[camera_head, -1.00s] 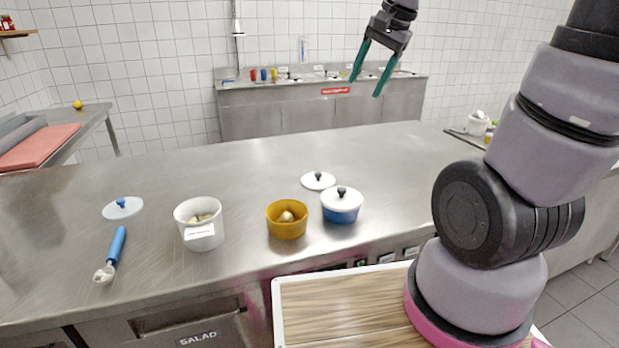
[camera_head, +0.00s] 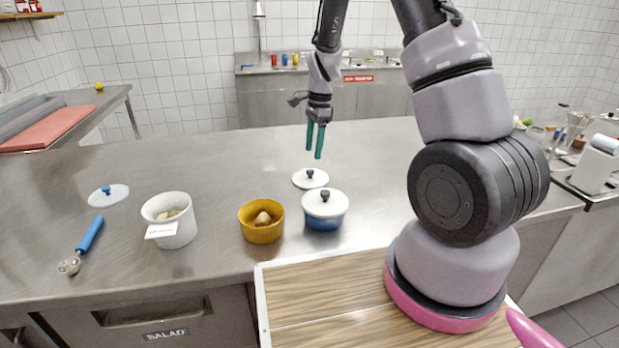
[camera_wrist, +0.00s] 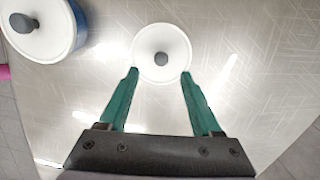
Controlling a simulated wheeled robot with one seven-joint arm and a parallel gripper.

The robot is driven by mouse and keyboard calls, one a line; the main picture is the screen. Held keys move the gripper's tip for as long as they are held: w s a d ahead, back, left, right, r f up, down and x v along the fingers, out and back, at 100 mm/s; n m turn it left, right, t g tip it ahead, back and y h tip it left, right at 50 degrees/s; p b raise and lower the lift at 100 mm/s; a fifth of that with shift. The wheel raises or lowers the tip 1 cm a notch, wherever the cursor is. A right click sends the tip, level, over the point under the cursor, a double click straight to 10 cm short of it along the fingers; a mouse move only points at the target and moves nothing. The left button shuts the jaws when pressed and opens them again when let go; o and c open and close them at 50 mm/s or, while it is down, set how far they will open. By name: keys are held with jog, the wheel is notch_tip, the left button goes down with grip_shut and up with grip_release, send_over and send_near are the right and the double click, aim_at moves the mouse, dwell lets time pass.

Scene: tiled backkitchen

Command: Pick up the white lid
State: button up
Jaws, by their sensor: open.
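A round white lid (camera_head: 299,181) with a dark knob lies flat on the steel counter, just behind a blue pot. In the wrist view the same white lid (camera_wrist: 161,76) is seen from above, just beyond my fingertips. My gripper (camera_head: 314,154) points down above this lid, its two green fingers apart and empty. In the wrist view my gripper (camera_wrist: 160,72) has its fingertips at either side of the lid's near edge, with the knob ahead of them. A second white lid (camera_head: 119,192), with a blue knob, lies at the far left.
The blue pot (camera_head: 325,222) wears its own white dark-knobbed lid and stands close to the loose lid. The counter behind the lid is clear.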

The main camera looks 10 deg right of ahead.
aim_at(310, 170)
jog(key=f, duration=0.7)
jog(key=shift+a+f, duration=0.1)
jog(key=shift+a, duration=0.3)
grip_shut()
